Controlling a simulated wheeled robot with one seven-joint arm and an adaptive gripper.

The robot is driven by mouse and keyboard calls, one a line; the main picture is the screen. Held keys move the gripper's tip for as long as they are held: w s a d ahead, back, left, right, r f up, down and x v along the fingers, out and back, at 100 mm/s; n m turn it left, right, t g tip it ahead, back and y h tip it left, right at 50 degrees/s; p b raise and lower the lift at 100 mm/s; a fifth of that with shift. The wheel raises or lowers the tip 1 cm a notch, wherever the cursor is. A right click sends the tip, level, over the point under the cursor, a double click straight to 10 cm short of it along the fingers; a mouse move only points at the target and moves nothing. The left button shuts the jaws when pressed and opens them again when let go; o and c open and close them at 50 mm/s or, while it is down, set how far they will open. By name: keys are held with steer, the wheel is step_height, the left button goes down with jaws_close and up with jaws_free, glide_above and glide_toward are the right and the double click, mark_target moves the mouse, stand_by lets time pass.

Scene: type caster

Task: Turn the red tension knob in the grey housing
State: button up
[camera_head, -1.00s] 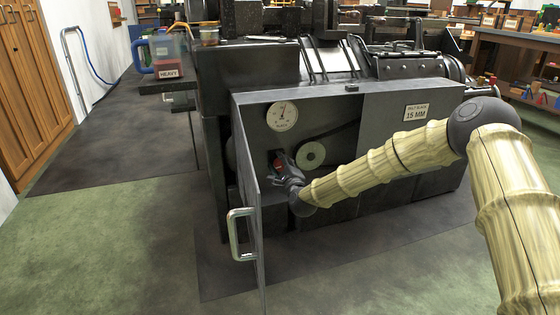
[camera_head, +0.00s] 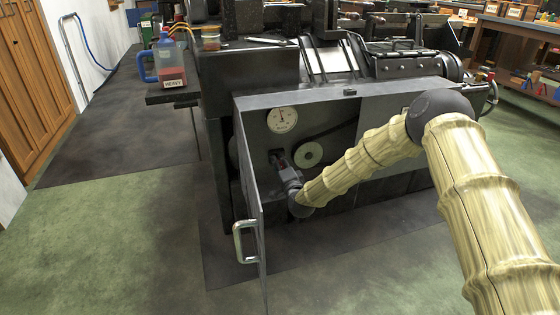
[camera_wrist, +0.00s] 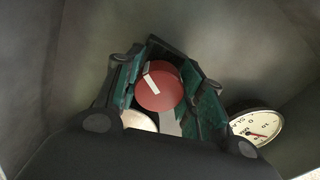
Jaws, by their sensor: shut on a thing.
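The red tension knob (camera_wrist: 160,88) shows in the wrist view as a round red cap with a white line running to its upper left. My gripper (camera_wrist: 163,96) has its teal-padded fingers on either side of the knob and is shut on it. The grey housing around the knob is mostly hidden by the fingers.
A round white gauge (camera_head: 282,120) sits above the knob, and a pale pulley (camera_head: 308,154) with a belt sits to its right. An open door (camera_head: 255,215) with a metal handle (camera_head: 245,241) stands left of my arm. A HEAVY-labelled jug (camera_head: 171,62) stands on a side shelf.

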steer(key=shift+n+p, duration=0.3)
steer(key=shift+n, duration=0.2)
steer(key=shift+f, duration=0.1)
steer(key=o, duration=1)
steer(key=shift+d, duration=0.1)
steer(key=v, duration=1.2)
stand_by(0.7)
